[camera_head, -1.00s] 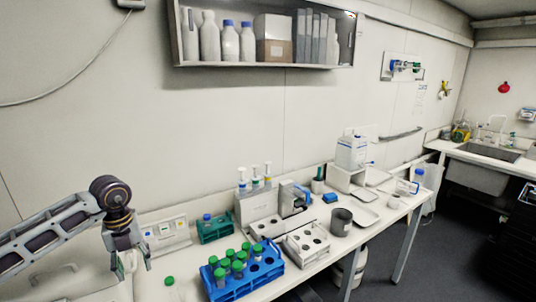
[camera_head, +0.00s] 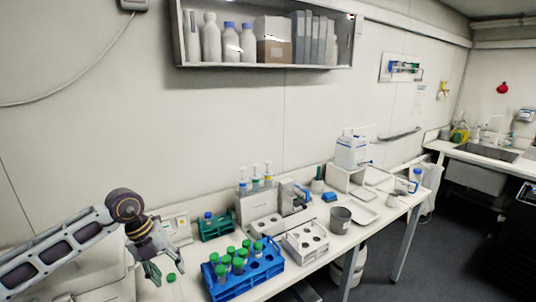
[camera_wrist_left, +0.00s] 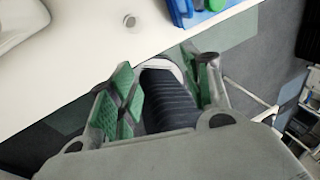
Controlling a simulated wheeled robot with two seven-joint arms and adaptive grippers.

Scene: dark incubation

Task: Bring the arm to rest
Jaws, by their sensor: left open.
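My left arm comes in from the left in the head view. My left gripper (camera_head: 160,268) is over the left front part of the white bench, fingers pointing down, and holds nothing that I can see. In the left wrist view the green-padded fingers of the left gripper (camera_wrist_left: 163,88) stand apart. A dark ribbed shape shows between them; I cannot tell that it is touched. My right gripper is not in view.
A blue rack (camera_head: 262,272) with several green-capped tubes stands right of the gripper. A green rack (camera_head: 217,232) and a white rack (camera_head: 305,250) are behind and beside it. The bench edge (camera_wrist_left: 150,62) crosses the left wrist view. A wall shelf (camera_head: 270,65) hangs above.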

